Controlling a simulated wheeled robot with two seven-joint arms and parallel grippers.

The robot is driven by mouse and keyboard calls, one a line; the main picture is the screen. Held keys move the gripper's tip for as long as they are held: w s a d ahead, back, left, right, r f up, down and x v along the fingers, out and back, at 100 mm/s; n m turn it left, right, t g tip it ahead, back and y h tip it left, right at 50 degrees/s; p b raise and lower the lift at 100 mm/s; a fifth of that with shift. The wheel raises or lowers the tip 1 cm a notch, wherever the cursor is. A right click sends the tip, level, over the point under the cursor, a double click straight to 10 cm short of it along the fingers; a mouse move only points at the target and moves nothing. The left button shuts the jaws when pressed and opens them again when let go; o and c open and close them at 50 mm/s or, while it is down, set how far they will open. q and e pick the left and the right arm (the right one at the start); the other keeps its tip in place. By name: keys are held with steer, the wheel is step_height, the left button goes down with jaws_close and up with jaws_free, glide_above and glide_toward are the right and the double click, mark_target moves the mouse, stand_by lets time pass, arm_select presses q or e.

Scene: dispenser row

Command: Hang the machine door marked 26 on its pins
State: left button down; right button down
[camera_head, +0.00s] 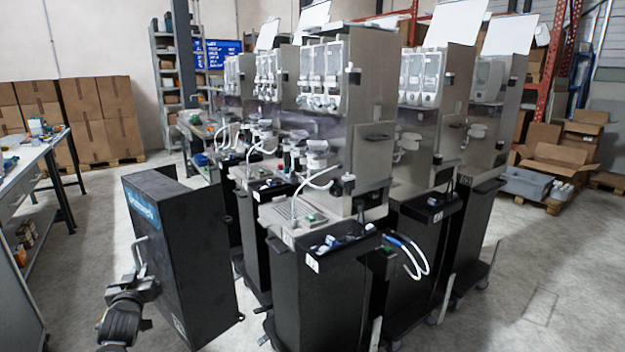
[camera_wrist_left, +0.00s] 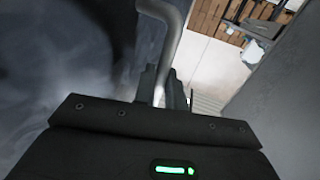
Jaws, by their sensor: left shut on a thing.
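A large black machine door (camera_head: 190,262) with a blue label near its top stands upright at the left in the head view, apart from the machines. A small pale mark shows at its lower edge, but I cannot read a number. My left gripper (camera_head: 146,289) is at the door's left face, shut on its metal handle. In the left wrist view, the bent grey handle bar (camera_wrist_left: 172,45) passes between the fingers of my left gripper (camera_wrist_left: 162,92). I cannot make out the pins. My right gripper is not in view.
A row of dispenser machines (camera_head: 330,240) on black cabinets stands to the right of the door, with blue and white hoses hanging from one front. A workbench (camera_head: 35,150) is at the left and boxes (camera_head: 572,150) at the back right. The front right floor is mostly clear.

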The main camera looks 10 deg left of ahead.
mark_target(178, 298)
arm_select(q)
steer(key=d+f+h, duration=0.1)
steer(key=d, duration=0.3)
steer(key=d+f+m+t+h, duration=0.1)
steer(key=d, duration=0.4)
steer(key=d+f+m+h, duration=0.1)
steer(key=d, duration=0.3)
steer(key=shift+s+d+f+t, duration=0.15)
steer(key=shift+s+t, duration=0.15)
steer(key=shift+t, duration=0.1)
steer(key=s+d+r+m+h, duration=0.2)
steer(key=s+d, duration=0.3)
steer(key=d, duration=0.8)
steer(key=s+d+r+m+t+h, duration=0.1)
steer(key=s+d+r+h, duration=0.3)
steer(key=d, duration=0.9)
steer(key=shift+s+d+r+m+h, duration=0.35)
steer(key=shift+s+r+m, duration=0.3)
steer(key=shift+s, duration=0.3)
steer(key=shift+f, duration=0.1)
